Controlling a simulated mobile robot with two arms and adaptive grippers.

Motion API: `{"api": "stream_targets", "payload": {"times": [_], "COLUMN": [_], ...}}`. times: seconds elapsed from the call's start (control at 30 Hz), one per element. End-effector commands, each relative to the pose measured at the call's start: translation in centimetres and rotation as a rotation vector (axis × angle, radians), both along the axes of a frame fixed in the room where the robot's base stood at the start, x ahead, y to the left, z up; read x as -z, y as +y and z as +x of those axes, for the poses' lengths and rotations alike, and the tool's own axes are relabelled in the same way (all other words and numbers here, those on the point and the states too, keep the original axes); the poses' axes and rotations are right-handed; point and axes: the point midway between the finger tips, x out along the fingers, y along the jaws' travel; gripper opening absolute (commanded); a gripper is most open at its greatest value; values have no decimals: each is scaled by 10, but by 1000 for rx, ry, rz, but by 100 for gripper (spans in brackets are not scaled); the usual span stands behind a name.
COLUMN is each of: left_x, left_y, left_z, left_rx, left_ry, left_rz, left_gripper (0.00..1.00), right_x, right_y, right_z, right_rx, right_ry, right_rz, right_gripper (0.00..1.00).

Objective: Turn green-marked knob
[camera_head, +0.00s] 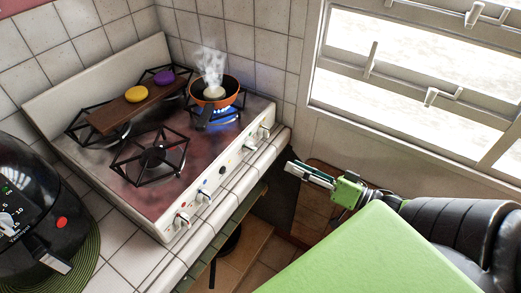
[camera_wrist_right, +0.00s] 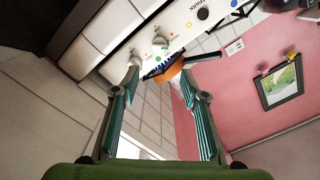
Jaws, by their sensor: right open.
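The white stove front panel (camera_head: 211,190) carries several pale knobs. Two of them, a nearer-centre knob (camera_head: 250,143) and an end knob (camera_head: 266,130), sit toward the pan's end. The wrist view also shows two knobs, one upper (camera_wrist_right: 160,40) and one lower left (camera_wrist_right: 133,57). A small green mark shows near them, but I cannot tell surely which knob it belongs to. My right gripper (camera_head: 305,172) is open and empty, right of the panel and apart from it. In the wrist view its teal-padded fingers (camera_wrist_right: 160,74) are spread, with the knobs beyond the tips. My left gripper is out of view.
An orange pan (camera_head: 207,103) with steaming food sits on a lit burner with blue flame. A wooden board (camera_head: 122,115) with a yellow and a purple item lies across the rear burners. A black appliance (camera_head: 40,215) stands left. A window (camera_head: 420,80) is at right.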

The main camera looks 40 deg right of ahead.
Motion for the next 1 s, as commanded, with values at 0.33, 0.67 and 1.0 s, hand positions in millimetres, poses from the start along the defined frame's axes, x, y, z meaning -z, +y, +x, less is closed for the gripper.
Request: {"api": "stream_targets", "payload": {"times": [0.33, 0.67, 1.0], "left_x": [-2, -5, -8], "left_y": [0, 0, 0], "left_z": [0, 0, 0], "left_rx": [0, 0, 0], "left_ry": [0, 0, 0], "left_rz": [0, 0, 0], "left_gripper": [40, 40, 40], "right_x": [-1, -2, 0], "right_y": [20, 38, 47], "right_z": [50, 95, 115], "right_rx": [3, 1, 2], "right_ry": [-4, -3, 0], "right_rz": [-3, -4, -4], "right_gripper": [41, 41, 41]}}
